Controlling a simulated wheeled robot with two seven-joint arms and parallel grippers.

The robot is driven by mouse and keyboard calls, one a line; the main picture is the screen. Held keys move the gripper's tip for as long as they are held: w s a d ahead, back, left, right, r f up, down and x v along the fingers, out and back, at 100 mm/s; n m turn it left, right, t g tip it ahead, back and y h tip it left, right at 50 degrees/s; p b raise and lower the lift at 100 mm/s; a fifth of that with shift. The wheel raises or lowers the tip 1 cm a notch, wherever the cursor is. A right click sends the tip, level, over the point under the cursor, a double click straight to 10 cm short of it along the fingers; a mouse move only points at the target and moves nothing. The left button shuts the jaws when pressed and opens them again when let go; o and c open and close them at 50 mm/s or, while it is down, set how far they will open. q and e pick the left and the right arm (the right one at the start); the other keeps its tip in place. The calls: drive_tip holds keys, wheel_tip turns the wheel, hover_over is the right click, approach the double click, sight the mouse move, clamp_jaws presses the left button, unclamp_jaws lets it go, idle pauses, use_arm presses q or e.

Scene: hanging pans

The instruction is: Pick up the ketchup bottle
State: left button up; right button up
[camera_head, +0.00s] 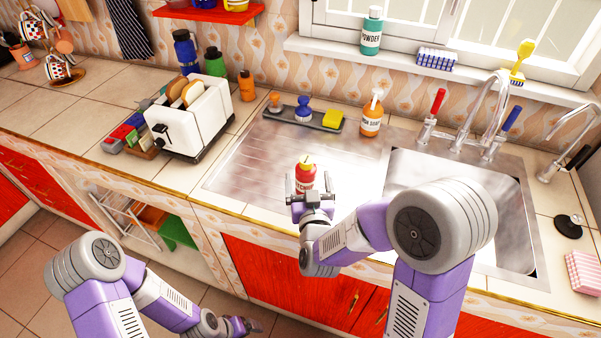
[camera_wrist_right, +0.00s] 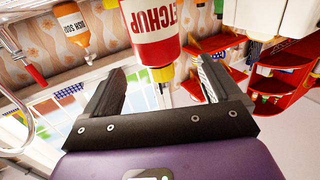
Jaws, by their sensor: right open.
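The red ketchup bottle (camera_head: 306,171) with a yellow cap and white label stands upright on the steel drainboard near the counter's front edge. My right gripper (camera_head: 306,188) is right in front of it, on the near side, and hides its lower part. In the right wrist view, which is turned upside down, the bottle (camera_wrist_right: 155,30) shows ahead of the open, empty jaws (camera_wrist_right: 162,75). Its yellow cap appears in the gap between the fingers. I cannot tell whether a finger touches it. My left gripper (camera_head: 243,326) is low, in front of the cabinets, too small to read.
The sink basin (camera_head: 455,190) with taps is to the right. A soap bottle (camera_head: 372,115) and a tray (camera_head: 328,124) with a yellow sponge stand behind. A white toaster (camera_head: 190,118) is to the left. The drainboard around the ketchup is clear.

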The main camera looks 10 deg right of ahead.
sight(306, 159)
drive_tip(key=shift+w+d+r, duration=0.15)
drive_tip(key=shift+w+r, duration=0.2)
drive_tip(key=shift+w, duration=0.6)
drive_tip(key=w, duration=0.3)
drive_tip(key=w+d, duration=0.1)
drive_tip(key=w, duration=0.1)
drive_tip(key=shift+w, duration=0.1)
drive_tip(key=c, duration=1.4)
drive_tip(key=shift+c, duration=0.4)
